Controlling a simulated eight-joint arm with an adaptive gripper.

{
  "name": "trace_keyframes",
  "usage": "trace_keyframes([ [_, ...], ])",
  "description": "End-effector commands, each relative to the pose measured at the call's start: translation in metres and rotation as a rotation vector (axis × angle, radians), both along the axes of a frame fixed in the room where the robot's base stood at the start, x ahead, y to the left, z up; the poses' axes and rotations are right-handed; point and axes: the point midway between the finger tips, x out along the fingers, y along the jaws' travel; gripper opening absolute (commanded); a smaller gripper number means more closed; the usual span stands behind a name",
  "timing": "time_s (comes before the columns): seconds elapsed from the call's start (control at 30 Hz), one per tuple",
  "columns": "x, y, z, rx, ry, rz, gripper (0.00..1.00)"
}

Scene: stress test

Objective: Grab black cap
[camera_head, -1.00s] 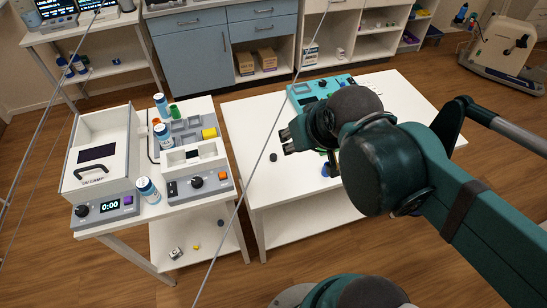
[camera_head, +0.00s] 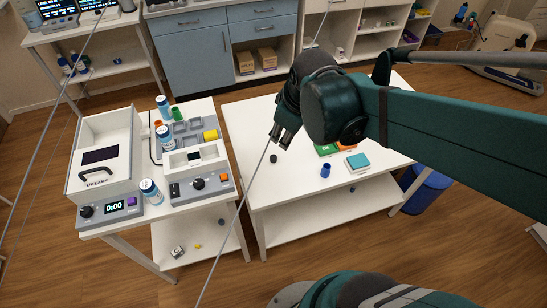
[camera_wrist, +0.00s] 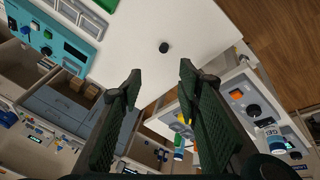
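A small round black cap (camera_head: 273,158) lies on the left part of the white table in the head view. It also shows in the wrist view (camera_wrist: 164,47), alone on the white surface, beyond my fingertips. My gripper (camera_head: 281,137) is above the table, just up and to the right of the cap in the head view. In the wrist view its two dark fingers (camera_wrist: 160,80) are spread apart with nothing between them. The cap is apart from the fingers.
The white table (camera_head: 300,195) also bears a blue cylinder (camera_head: 326,170), a teal box (camera_head: 357,162) and a green item (camera_head: 327,149). A second white table to the left carries a UV lamp box (camera_head: 102,160), bottles and a small device (camera_head: 199,180). The table around the cap is clear.

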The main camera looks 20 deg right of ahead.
Motion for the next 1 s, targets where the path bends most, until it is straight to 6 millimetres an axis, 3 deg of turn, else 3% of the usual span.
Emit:
trace_keyframes([
  [0.47, 0.036, 0.003, -0.03, -0.11, 0.116, 0.323, 0.34],
  [1.0, 0.068, 0.007, -0.078, -0.19, 0.24, 0.705, 0.34],
])
